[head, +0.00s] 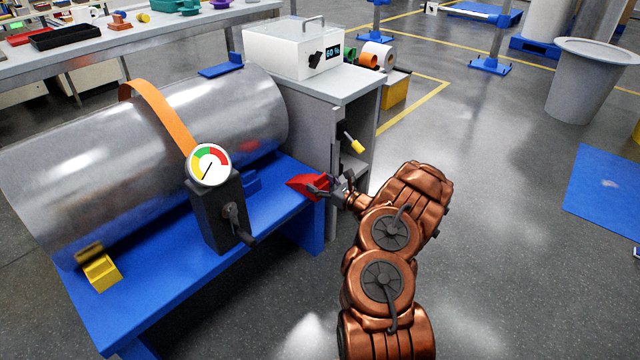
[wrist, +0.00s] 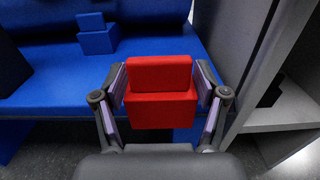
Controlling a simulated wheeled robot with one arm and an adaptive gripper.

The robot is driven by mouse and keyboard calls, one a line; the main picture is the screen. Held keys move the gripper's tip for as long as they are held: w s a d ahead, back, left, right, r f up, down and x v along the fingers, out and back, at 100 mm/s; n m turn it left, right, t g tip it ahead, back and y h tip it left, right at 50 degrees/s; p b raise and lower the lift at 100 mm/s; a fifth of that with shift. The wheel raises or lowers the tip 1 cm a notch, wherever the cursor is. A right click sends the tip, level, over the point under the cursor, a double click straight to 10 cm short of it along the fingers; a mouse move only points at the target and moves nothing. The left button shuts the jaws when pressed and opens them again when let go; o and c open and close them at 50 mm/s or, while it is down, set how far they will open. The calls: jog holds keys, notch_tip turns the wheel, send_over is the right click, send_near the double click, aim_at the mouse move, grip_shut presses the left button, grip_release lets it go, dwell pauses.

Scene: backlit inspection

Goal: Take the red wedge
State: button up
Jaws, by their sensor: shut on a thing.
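The red wedge (head: 308,185) is at the right end of the blue bench in the head view. In the wrist view the red wedge (wrist: 160,104) sits between the two fingers, with a raised block at its back. My gripper (head: 325,186) is shut on it from both sides; the fingers show on either side in the wrist view (wrist: 162,92). The wedge is at the bench's near edge; I cannot tell whether it touches the bench top.
A blue bench (head: 150,295) carries a large metal cylinder (head: 60,160) with an orange strap. A dark gauge stand (head: 215,215) with a crank, a yellow wedge (head: 102,272) and a blue wedge (wrist: 96,38) are on it. A grey cabinet (head: 352,105) stands close behind my gripper.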

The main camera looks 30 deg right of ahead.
jog(key=o, duration=1.5)
jog(key=shift+c, duration=0.2)
jog(key=v, duration=1.2)
